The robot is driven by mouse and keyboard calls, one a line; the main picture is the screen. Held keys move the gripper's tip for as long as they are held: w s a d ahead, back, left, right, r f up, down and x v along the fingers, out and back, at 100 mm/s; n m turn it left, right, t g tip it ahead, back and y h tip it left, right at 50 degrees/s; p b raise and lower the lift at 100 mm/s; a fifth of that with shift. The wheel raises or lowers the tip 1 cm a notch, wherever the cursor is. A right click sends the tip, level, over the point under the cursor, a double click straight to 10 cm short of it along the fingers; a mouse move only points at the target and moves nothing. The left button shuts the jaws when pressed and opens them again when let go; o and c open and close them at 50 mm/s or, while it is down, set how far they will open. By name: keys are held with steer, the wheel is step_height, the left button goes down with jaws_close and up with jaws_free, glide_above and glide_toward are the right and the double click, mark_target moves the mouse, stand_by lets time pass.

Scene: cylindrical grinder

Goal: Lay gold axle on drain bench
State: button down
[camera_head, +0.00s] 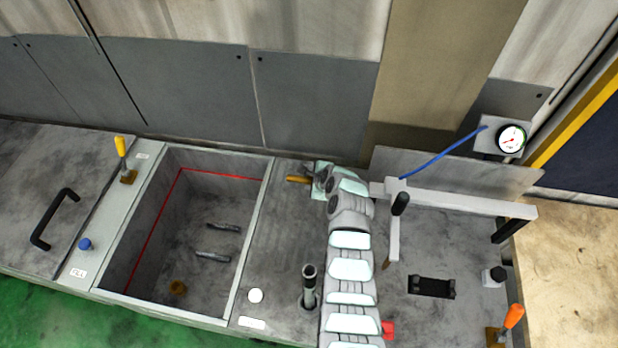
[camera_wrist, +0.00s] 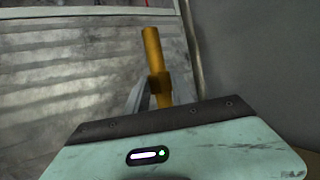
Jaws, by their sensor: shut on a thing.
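The gold axle (camera_head: 298,179) sticks out to the left of my gripper (camera_head: 317,181) in the head view, near the back edge of the grey top. In the wrist view the gold axle (camera_wrist: 152,50) points away from my gripper (camera_wrist: 152,92), with a thicker collar partway along it. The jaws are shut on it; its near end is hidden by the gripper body. I cannot tell whether the axle touches the surface below. The grey bench top (camera_head: 272,240) lies between the open tank and my arm. No label marks it as the drain bench.
The open tank (camera_head: 257,255) on the left has a red line and short dark rods inside. A dark upright post (camera_head: 309,287) stands beside my arm. A fixture with a grey bar (camera_head: 460,202), pressure gauge (camera_head: 510,139) and blue hose (camera_head: 445,153) is on the right.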

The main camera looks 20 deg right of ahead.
steer(key=shift+f+b, duration=2.55)
steer(key=shift+f, duration=0.4)
steer(key=shift+f+b, duration=0.5)
steer(key=shift+f, duration=0.6)
steer(key=shift+f, duration=0.15)
steer(key=c, duration=1)
jaws_free()
steer(key=shift+w, duration=0.1)
steer(key=shift+f, duration=0.15)
steer(key=shift+v, duration=1.45)
steer(key=shift+b+v, duration=0.6)
steer(key=shift+v, duration=3.5)
